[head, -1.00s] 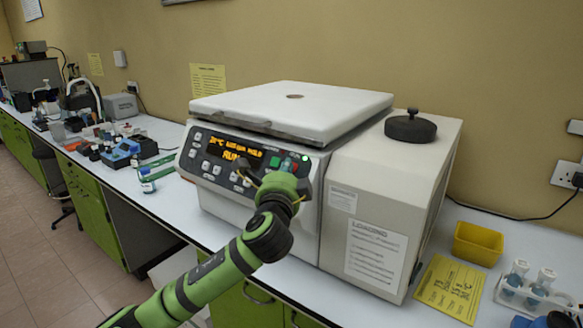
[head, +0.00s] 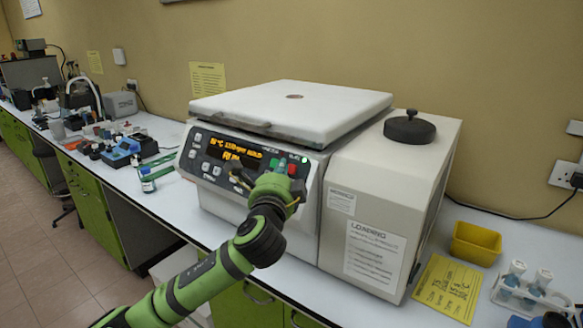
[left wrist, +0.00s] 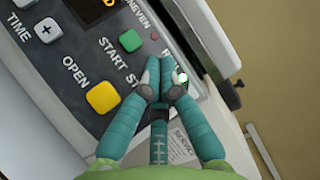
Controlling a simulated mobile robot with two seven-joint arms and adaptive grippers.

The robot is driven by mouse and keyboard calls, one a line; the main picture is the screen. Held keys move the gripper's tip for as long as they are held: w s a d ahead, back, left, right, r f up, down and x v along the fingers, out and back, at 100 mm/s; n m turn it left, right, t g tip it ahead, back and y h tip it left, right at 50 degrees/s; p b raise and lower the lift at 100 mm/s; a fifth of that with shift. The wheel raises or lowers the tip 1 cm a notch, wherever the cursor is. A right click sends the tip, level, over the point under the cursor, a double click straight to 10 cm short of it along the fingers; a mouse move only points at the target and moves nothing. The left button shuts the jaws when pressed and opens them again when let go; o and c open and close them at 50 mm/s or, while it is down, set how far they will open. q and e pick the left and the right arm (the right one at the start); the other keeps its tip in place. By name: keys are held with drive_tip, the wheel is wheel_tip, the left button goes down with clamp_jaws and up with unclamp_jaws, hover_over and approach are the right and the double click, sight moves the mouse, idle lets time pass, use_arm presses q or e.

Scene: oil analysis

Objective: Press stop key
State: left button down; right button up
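The white centrifuge (head: 290,110) stands on the bench with its lid down. Its dark front panel has an orange lit display reading "RUN". A red key (head: 292,169) shows at the panel's right, with a green key beside it. In the left wrist view I see the green START key (left wrist: 131,40) and the yellow OPEN key (left wrist: 103,97). The STOP label is partly covered by my fingers, and its key is hidden. My left gripper (head: 243,178) is in front of the panel; its fingertips (left wrist: 162,80) are together and empty. I cannot tell whether they touch the panel. My right gripper is out of view.
A black knob (head: 410,127) sits on the cream housing right of the lid. A yellow bin (head: 476,243), a yellow sheet (head: 446,289) and a vial rack lie at right. Bottles and racks stand at left.

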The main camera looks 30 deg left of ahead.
use_arm(q)
drive_tip(key=shift+s+a+r+p, duration=0.1)
drive_tip(key=shift+s+r+p, duration=0.5)
drive_tip(key=shift+s, duration=0.35)
drive_tip(key=shift+s+a+r+p, duration=0.1)
drive_tip(key=shift+s+r+p, duration=0.3)
drive_tip(key=shift+s+r, duration=0.4)
drive_tip(key=shift+s+f, duration=0.1)
drive_tip(key=shift+f, duration=0.1)
